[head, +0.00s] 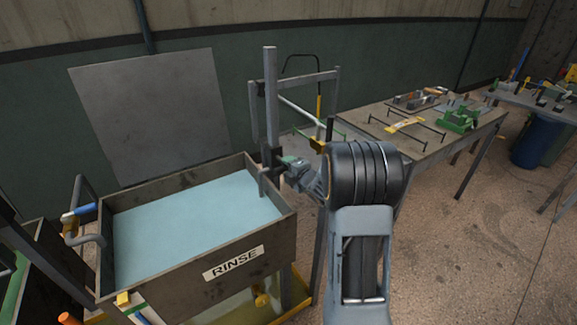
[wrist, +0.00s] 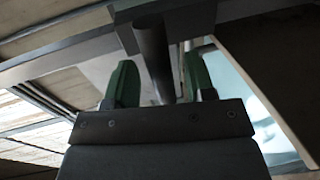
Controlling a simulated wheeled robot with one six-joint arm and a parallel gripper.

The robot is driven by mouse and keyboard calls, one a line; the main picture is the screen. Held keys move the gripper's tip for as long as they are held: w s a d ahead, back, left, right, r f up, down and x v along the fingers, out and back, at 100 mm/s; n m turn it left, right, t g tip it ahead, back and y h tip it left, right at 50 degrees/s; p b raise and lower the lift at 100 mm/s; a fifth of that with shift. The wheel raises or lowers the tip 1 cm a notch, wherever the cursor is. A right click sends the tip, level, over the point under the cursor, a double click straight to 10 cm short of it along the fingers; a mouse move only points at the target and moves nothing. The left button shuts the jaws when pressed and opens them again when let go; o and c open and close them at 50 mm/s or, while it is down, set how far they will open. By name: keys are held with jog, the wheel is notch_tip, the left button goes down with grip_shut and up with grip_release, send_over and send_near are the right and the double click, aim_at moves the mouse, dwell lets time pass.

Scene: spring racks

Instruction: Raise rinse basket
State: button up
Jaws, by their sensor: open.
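The rinse tank (head: 185,285), a dark open box with a RINSE label (head: 233,262), is filled with pale blue liquid (head: 190,225). No basket can be made out in the liquid. A tall grey post (head: 271,95) stands at the tank's right back corner. My gripper (head: 279,162) is beside the post's lower part, over the tank's right edge. In the wrist view my gripper (wrist: 160,80) is open, with green fingers on either side of a dark round bar (wrist: 153,50).
A grey panel (head: 152,115) stands behind the tank. A curved pipe with a blue grip (head: 78,213) is at its left. A metal frame (head: 337,90) stands behind my arm. A table (head: 390,137) with fixtures is at the right. Floor at the right front is clear.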

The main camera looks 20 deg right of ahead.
jog(key=shift+w+f, duration=0.1)
jog(key=shift+w, duration=0.35)
jog(key=shift+a, duration=0.1)
jog(key=shift+c, duration=0.3)
grip_shut()
